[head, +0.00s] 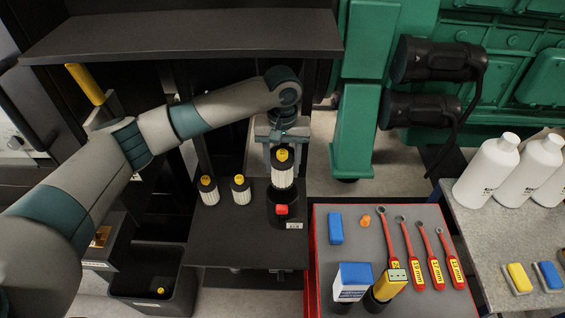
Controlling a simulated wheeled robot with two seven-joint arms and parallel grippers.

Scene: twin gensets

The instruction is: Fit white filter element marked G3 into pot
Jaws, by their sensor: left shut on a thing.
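My left gripper (282,148) is shut on a white pleated filter element (282,175) with black ends and a yellow tag on top. The element is upright, directly over the black pot (288,213), and its lower end is at the pot's mouth. I cannot tell how far it is inside. The pot has a red patch on its front and a small pale label below. The mark on the held element's tag is too small to read. Two similar filter elements, the left one (209,192) and the right one (241,191), stand left of the pot.
The dark bench (235,245) has free room in front. A black bin (150,291) stands lower left. A red-edged tray (400,297) at right holds several wrenches, a blue block (336,229) and boxes. White bottles (487,170) stand on the far-right table. A dark shelf (190,35) hangs above.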

